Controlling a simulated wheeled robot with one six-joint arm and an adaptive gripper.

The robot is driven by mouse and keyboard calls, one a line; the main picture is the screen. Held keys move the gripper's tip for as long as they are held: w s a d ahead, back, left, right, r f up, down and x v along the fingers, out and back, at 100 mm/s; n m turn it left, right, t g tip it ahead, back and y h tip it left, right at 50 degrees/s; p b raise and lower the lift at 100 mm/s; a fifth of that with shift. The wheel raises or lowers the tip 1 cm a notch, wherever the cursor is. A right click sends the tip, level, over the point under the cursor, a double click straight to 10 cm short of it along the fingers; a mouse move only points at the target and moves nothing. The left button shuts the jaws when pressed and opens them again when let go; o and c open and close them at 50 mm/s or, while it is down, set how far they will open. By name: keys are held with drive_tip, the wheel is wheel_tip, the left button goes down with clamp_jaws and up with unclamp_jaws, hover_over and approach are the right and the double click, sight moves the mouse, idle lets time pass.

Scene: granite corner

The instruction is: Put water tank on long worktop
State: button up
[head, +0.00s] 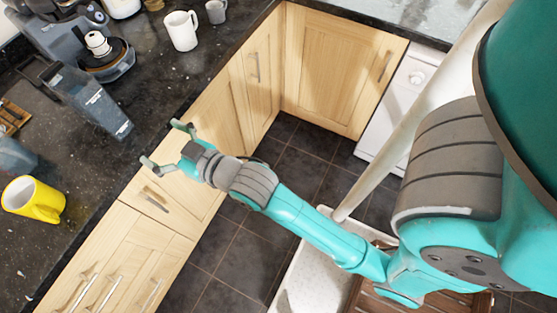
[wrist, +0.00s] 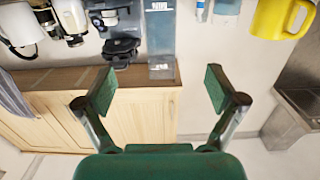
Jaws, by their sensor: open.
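The water tank (head: 92,102) is a clear, blue-grey tall container with small print near one end. It is beside the coffee machine (head: 75,45), over the dark speckled worktop (head: 150,75), close to the front edge. In the wrist view the tank (wrist: 161,40) shows ahead, between the directions of my two fingers. My gripper (head: 166,144) is open and empty, just off the worktop's front edge, with a gap between its fingertips and the tank. The wrist view shows both green finger pads (wrist: 160,88) spread wide with nothing between them.
A yellow mug (head: 38,202) stands at the left, and a white mug (head: 181,31) and a grey cup (head: 216,11) farther back. Wooden cabinets (head: 150,235) with handles run below the worktop. The dark tiled floor (head: 230,250) is open beside them.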

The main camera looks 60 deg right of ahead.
drive_tip(key=s+f+g, duration=0.1)
drive_tip(key=s+f, duration=0.4)
drive_tip(key=s, duration=0.3)
drive_tip(key=s+f, duration=0.5)
drive_tip(key=s, duration=0.4)
drive_tip(key=s+g, duration=0.1)
drive_tip(key=s, duration=1.5)
drive_tip(key=shift+g, duration=0.3)
